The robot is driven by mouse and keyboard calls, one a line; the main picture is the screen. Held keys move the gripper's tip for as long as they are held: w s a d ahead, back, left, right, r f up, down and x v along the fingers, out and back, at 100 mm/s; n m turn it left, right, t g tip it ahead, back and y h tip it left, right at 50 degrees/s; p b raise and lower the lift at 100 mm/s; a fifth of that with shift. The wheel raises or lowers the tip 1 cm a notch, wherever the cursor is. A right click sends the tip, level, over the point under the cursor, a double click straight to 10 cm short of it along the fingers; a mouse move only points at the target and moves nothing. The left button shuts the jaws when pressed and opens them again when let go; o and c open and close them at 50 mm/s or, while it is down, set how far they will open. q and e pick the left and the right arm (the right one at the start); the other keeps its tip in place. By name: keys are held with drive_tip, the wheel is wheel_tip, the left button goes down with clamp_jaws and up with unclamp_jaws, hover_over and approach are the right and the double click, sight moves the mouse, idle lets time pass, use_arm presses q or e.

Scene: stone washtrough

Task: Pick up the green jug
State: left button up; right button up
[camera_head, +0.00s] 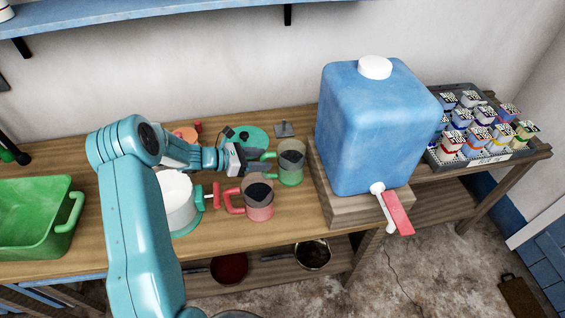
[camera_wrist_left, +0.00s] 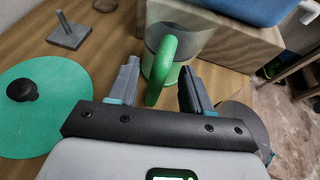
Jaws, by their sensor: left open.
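The green jug (camera_head: 291,174), clear-sided with a green base and handle, stands upright on the wooden bench, left of the blue water container. My left gripper (camera_head: 259,160) reaches it from the left, at its handle side. In the left wrist view the green jug (camera_wrist_left: 183,20) is at the top, with its handle (camera_wrist_left: 160,66) pointing towards me. The open fingers of my left gripper (camera_wrist_left: 161,70) are on either side of the handle; I cannot tell whether they touch it. My right gripper is not in view.
A pink jug (camera_head: 259,212) stands close in front of the gripper. A white pot (camera_head: 177,200) is left of it. A teal lid (camera_head: 246,136) lies behind. The blue container (camera_head: 365,125) on its wooden block (camera_head: 345,207) stands close on the right. A green tub (camera_head: 35,215) is far left.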

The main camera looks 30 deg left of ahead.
use_arm(q)
drive_tip(key=shift+w+d+f, duration=0.3)
drive_tip(key=shift+w+f, duration=0.05)
drive_tip(key=shift+w, duration=0.25)
drive_tip(key=c, duration=0.4)
clamp_jaws()
drive_tip(key=shift+r, duration=0.1)
wheel_tip(320, 180, up, 20)
drive_tip(key=b, duration=0.1)
